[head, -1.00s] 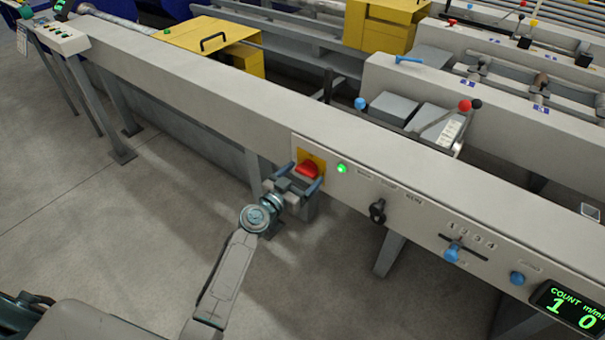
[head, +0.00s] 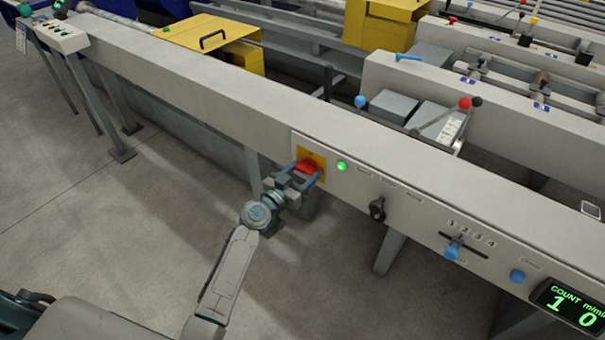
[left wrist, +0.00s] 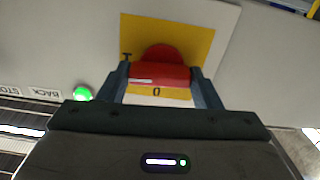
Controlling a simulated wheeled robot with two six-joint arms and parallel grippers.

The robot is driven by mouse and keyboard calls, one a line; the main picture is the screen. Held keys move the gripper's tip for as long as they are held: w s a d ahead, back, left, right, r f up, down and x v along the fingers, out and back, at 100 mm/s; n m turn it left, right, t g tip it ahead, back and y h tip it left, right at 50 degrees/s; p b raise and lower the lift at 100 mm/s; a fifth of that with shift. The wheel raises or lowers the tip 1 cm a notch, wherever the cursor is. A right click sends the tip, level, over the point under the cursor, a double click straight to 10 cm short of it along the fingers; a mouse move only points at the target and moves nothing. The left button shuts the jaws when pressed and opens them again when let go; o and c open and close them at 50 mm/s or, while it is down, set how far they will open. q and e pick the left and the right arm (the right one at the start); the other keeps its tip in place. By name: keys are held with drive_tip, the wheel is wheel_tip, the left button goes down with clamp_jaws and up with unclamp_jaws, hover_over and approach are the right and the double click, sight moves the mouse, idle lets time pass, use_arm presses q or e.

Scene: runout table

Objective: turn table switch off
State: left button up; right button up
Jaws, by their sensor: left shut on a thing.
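The table switch is a red rotary handle (head: 307,166) on a yellow plate (head: 317,158), set in the pale front panel of the runout table (head: 222,104). A green lamp (head: 341,167) beside it is lit. My left gripper (head: 304,177) is at the switch, its fingers on either side of the red handle and shut on it. In the left wrist view the red handle (left wrist: 160,75) lies between the two fingers, with a "0" mark on the yellow plate (left wrist: 198,38) below it. The fingers hide the handle's ends. My right gripper is not seen.
Right of the switch, the panel carries a black knob (head: 377,208), a lever with a blue knob (head: 452,251), a blue button (head: 517,276) and a green-lit counter display (head: 569,303). The floor (head: 100,230) in front of the table is mostly clear.

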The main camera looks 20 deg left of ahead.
use_arm(q)
drive_tip(key=shift+n+b, duration=0.35)
drive_tip(key=shift+n, duration=3.55)
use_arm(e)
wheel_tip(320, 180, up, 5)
use_arm(q)
drive_tip(key=n, duration=0.3)
drive_tip(key=shift+n, duration=0.3)
drive_tip(key=n, duration=0.4)
drive_tip(key=shift+a+r+p, duration=0.1)
drive_tip(key=shift+p, duration=0.2)
drive_tip(key=shift+n, duration=0.8)
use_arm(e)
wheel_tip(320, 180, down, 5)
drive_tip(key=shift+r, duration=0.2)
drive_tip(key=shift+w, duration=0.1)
